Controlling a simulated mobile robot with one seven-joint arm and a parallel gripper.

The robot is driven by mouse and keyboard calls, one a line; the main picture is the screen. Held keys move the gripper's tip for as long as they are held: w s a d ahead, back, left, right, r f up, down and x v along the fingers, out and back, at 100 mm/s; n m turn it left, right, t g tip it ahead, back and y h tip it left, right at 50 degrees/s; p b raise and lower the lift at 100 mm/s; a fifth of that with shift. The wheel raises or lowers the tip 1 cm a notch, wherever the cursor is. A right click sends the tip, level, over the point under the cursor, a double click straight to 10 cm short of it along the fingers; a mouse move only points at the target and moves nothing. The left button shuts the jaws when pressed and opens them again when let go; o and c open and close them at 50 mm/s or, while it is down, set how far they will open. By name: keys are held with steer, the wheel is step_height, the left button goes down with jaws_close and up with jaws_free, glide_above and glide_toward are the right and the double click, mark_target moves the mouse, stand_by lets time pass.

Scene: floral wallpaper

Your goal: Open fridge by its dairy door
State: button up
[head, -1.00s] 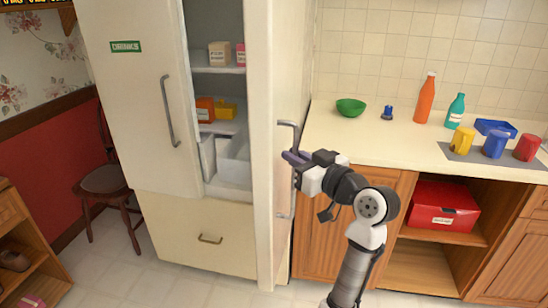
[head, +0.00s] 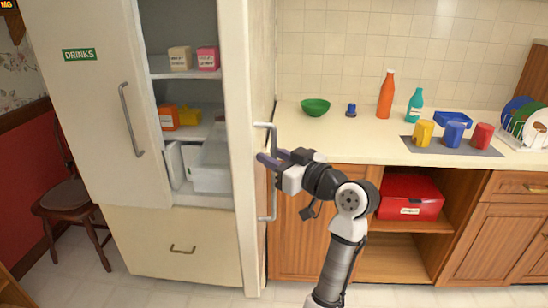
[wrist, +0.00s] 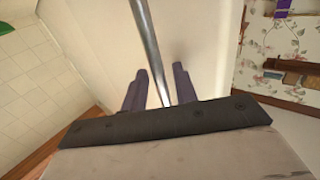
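The cream fridge has a left door marked DRINKS (head: 80,100) and, below it, a drawer (head: 150,240). The right door (head: 246,190) stands swung out, seen nearly edge-on, and the shelves inside show. No dairy label is visible. The right door's metal bar handle (head: 273,195) is on its outer face, and it also shows in the wrist view (wrist: 148,40). My gripper (head: 268,160) is at this handle. In the wrist view the two purple fingers (wrist: 160,80) are apart, one on each side of the bar, with gaps showing.
A counter (head: 340,140) to the right holds a green bowl (head: 315,107), bottles and mugs. A red box (head: 410,197) sits on the shelf below. A wooden chair (head: 70,210) stands left of the fridge. The floor before the drawer is clear.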

steer(key=shift+s, duration=0.1)
steer(key=b+v, duration=0.3)
steer(key=v, duration=1)
steer(key=shift+s+d+b, duration=0.3)
steer(key=shift+b, duration=0.05)
